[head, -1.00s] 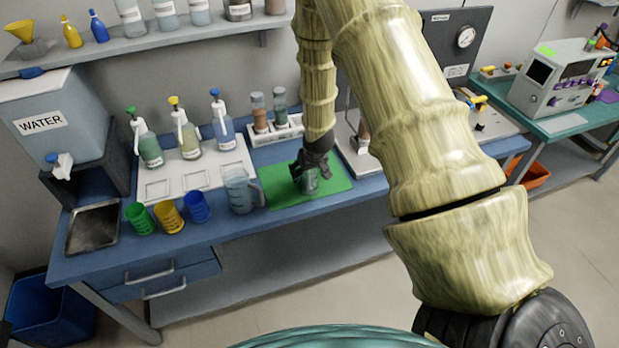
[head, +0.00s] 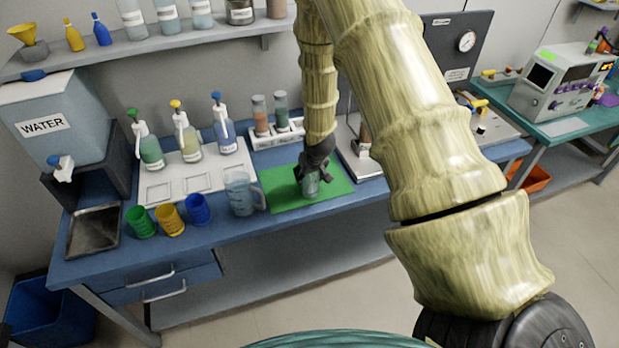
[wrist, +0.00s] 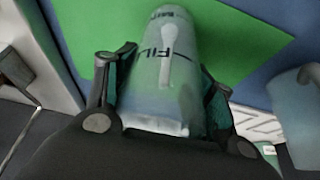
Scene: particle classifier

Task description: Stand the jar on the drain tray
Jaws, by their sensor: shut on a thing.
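The jar (head: 311,187) is a small translucent grey-green cylinder at the green mat in the head view. In the wrist view the jar (wrist: 165,70) fills the middle, with dark lettering and a pale stripe on its side. My gripper (head: 313,176) is shut on the jar, one finger on each side. I cannot tell whether the jar's base touches the mat. The drain tray (head: 94,229) is a dark, shallow metal tray at the bench's left end, below the water tank's tap. It looks empty and lies well to the left of my gripper.
A clear pitcher (head: 241,194) stands just left of the green mat (head: 283,203). Blue (head: 198,209), yellow (head: 169,220) and green cups (head: 140,222) stand between it and the tray. Pump bottles (head: 187,139) stand behind. The water tank (head: 57,115) overhangs the tray's back side.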

